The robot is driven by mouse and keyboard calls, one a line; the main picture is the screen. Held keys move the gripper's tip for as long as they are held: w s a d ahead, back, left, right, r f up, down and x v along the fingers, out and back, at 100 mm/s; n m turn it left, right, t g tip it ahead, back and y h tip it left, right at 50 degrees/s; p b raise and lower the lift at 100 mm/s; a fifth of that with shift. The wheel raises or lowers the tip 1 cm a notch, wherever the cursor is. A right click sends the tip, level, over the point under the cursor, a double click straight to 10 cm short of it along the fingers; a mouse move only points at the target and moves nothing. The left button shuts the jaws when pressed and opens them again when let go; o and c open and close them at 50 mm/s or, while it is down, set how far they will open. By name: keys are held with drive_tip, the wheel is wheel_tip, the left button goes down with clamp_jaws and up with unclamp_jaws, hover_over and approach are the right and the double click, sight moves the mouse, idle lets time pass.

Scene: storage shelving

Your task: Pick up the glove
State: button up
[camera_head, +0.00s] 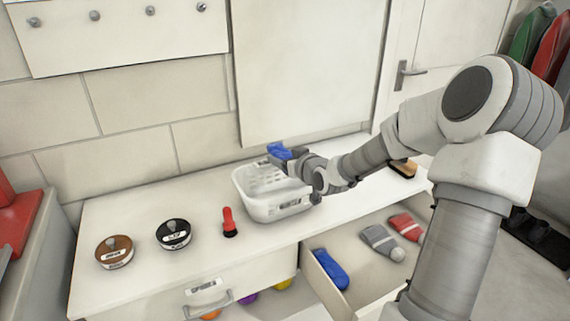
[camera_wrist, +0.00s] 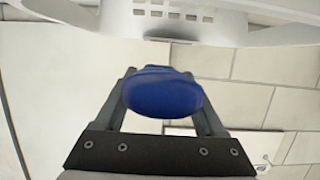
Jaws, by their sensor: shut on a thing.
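A blue, soft-looking thing (camera_head: 279,151), which looks like a glove, is held over the back rim of the white basket. My gripper (camera_head: 285,156) is shut on it. In the wrist view the blue glove (camera_wrist: 165,95) sits between the two fingers of my gripper (camera_wrist: 162,82) as a rounded end; the rest of its shape is hidden. The white basket (camera_head: 277,208) stands on the counter just below my gripper. It also shows at the top of the wrist view (camera_wrist: 225,30).
An open drawer below the counter holds a grey glove (camera_head: 379,239), a red glove (camera_head: 405,226) and another blue item (camera_head: 331,269). A red flashlight (camera_head: 229,222), a black round tin (camera_head: 173,234) and a brown round tin (camera_head: 114,252) stand left of the basket.

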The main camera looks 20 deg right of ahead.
drive_tip(key=s+d+r+p, duration=0.5)
drive_tip(key=s+r, duration=0.2)
drive_tip(key=s, duration=0.3)
drive_tip(key=shift+s+d+r, duration=0.2)
drive_tip(key=shift+p, duration=0.3)
